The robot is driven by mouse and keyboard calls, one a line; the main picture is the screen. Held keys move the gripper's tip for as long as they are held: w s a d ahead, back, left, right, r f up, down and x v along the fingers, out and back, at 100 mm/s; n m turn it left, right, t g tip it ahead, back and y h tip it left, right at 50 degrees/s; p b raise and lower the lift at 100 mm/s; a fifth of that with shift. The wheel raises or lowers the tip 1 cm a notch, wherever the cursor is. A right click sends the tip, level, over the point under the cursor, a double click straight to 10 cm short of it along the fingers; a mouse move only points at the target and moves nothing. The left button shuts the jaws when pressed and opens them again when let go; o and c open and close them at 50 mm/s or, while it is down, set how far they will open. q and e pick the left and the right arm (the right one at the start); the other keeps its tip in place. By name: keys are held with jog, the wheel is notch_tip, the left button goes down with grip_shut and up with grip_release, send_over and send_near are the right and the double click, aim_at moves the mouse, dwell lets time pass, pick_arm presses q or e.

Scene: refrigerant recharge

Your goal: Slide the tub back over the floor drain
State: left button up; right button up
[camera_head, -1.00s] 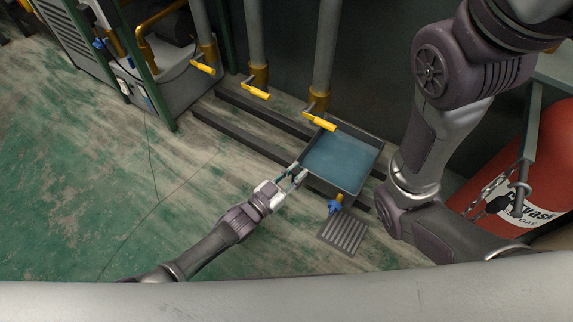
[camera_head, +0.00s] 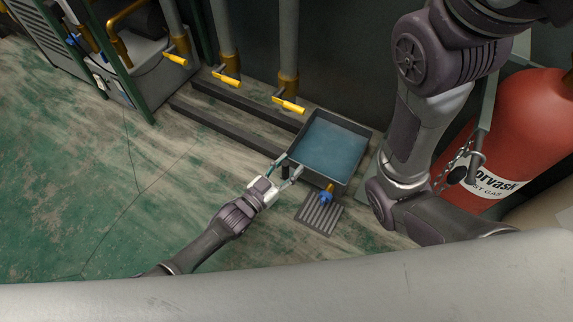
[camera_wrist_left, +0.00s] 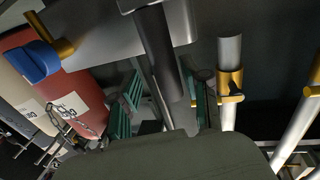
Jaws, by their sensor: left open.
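The dark grey tub (camera_head: 362,158) holds blue liquid and stands on the floor at centre right in the head view. Its brass spout with a blue valve handle (camera_head: 326,197) points to the near side, over the far part of the drain. The grated floor drain (camera_head: 320,214) is mostly uncovered, in front of the tub. My left gripper (camera_head: 285,169) is open at the tub's near-left corner. In the left wrist view, its green-padded fingers (camera_wrist_left: 165,105) stand either side of a dark bar by the tub's grey wall (camera_wrist_left: 95,45). My right gripper is outside the view.
Dark floor rails (camera_head: 235,130) and pipes with yellow handles (camera_head: 289,104) stand behind and left of the tub. A chained red gas cylinder (camera_head: 535,125) is at the right. My right arm hangs beside the tub. Green floor at left is clear.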

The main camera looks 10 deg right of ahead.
pick_arm(q)
jog(key=shift+a, duration=0.1)
jog(key=shift+s+a, duration=0.2)
jog(key=shift+a, duration=0.15)
jog(key=v, duration=1.1)
jog(key=shift+s, duration=0.15)
